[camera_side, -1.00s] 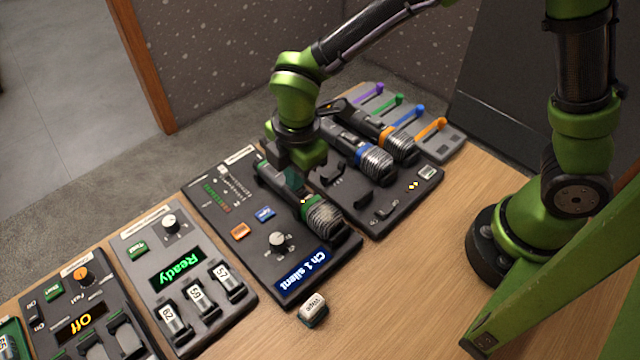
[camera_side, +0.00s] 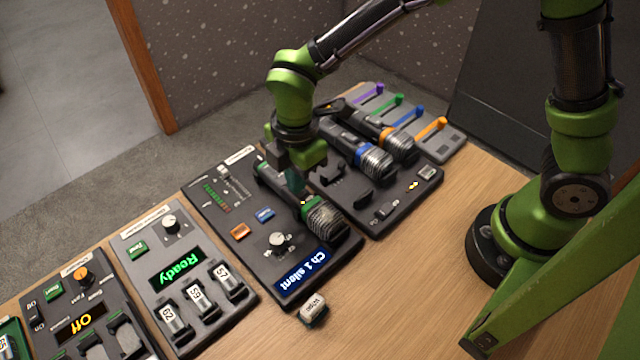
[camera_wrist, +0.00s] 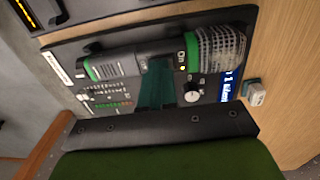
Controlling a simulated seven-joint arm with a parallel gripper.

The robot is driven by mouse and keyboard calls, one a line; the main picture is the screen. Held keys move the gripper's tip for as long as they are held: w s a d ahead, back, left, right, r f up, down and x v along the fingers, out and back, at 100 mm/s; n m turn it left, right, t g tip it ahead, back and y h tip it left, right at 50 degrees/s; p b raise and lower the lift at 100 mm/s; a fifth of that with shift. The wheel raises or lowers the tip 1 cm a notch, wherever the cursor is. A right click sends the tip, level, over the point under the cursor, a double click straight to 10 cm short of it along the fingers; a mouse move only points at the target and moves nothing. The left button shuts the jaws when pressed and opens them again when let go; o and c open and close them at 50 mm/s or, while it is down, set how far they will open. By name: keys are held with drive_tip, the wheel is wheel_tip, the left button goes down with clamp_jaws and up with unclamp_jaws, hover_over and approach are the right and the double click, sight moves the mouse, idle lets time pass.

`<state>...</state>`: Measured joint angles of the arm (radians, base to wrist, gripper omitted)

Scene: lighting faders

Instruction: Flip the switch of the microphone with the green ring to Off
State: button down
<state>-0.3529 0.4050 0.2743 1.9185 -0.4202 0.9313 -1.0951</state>
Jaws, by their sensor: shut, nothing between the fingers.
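The microphone with the green ring (camera_side: 310,206) lies on the dark panel with the blue "Ch 1 silent" display (camera_side: 302,277). In the wrist view the microphone (camera_wrist: 110,65) lies across the picture, with its mesh head at the right. "On" lettering and a small yellow light (camera_wrist: 182,68) show on its body near the ring; the switch itself is not clear. My gripper (camera_side: 293,182) is shut and empty, its fingers just over the microphone body behind the ring. In the wrist view its teal fingers (camera_wrist: 156,85) overlap the body's near side; I cannot tell if they touch.
Microphones with a blue ring (camera_side: 360,153) and an orange ring (camera_side: 384,135) lie on the panel beside it. A knob (camera_side: 279,241) and small buttons stand close by. A small labelled block (camera_side: 313,308) sits on the wooden table in front.

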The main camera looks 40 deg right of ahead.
sight(303, 194)
drive_tip(key=shift+s+f+g, duration=0.3)
drive_tip(key=shift+s+f, duration=0.1)
drive_tip(key=shift+s, duration=0.15)
wheel_tip(303, 194, up, 15)
drive_tip(key=shift+w, duration=0.25)
drive_tip(key=shift+f, duration=0.1)
drive_tip(key=shift+s+t, duration=0.4)
drive_tip(key=shift+t, duration=0.3)
drive_tip(key=f, duration=0.4)
drive_tip(key=w+f, duration=0.1)
drive_tip(key=f, duration=0.8)
drive_tip(key=shift+w+f, duration=0.3)
drive_tip(key=shift+f, duration=0.1)
